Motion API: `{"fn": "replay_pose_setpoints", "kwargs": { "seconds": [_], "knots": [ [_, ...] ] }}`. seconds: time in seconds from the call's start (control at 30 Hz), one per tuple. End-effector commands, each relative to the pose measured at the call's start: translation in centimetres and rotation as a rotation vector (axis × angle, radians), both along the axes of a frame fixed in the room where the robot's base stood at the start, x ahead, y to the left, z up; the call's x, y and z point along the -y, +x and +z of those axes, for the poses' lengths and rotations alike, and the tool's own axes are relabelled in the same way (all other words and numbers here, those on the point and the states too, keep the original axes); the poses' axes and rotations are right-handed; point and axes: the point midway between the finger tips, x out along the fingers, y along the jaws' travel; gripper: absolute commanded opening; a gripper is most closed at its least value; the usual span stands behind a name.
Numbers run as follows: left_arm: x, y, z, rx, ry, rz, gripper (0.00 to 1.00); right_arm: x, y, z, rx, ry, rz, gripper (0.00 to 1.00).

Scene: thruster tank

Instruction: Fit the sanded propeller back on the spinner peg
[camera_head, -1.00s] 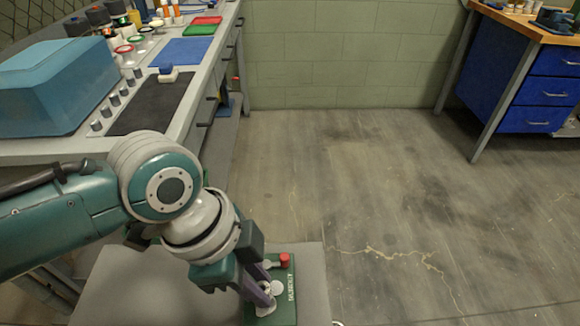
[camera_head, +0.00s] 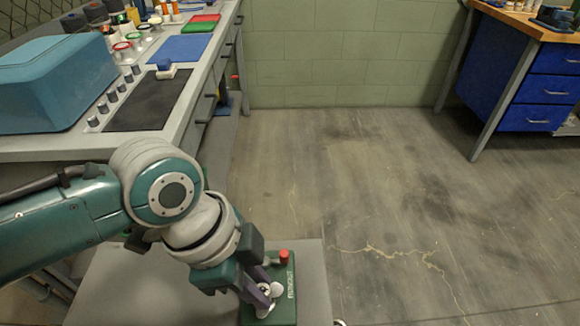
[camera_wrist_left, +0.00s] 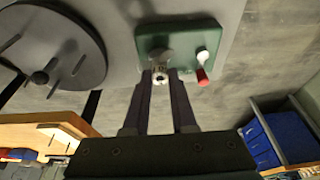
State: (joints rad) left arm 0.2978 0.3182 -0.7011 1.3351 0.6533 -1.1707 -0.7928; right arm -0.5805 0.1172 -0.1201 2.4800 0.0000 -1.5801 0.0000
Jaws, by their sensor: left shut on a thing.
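A grey rounded part (camera_wrist_left: 158,57) lies just beyond the tips over the green block. The fingers hide the spinner peg, and I cannot tell whether the hub touches it. My right gripper is not in view.
The block sits on a grey surface (camera_head: 314,290). A dark round disc (camera_wrist_left: 60,50) with slots and a centre knob lies to the left in the wrist view. A red-tipped white lever (camera_wrist_left: 203,66) stands close to the fingers. A cluttered bench (camera_head: 190,110) runs along the left.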

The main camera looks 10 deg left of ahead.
Motion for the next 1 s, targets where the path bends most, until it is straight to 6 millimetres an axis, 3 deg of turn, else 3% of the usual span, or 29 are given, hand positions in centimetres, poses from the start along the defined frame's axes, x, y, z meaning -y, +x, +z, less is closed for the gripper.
{"fn": "replay_pose_setpoints", "kwargs": {
  "seconds": [0.97,1.0],
  "knots": [
    [0.04,0.05,-0.92,0.001,-0.001,0.0,0.0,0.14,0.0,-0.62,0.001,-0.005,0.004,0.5],
    [0.04,0.05,-0.92,0.001,-0.001,0.0,0.26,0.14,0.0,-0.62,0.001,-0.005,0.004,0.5]
  ]
}}
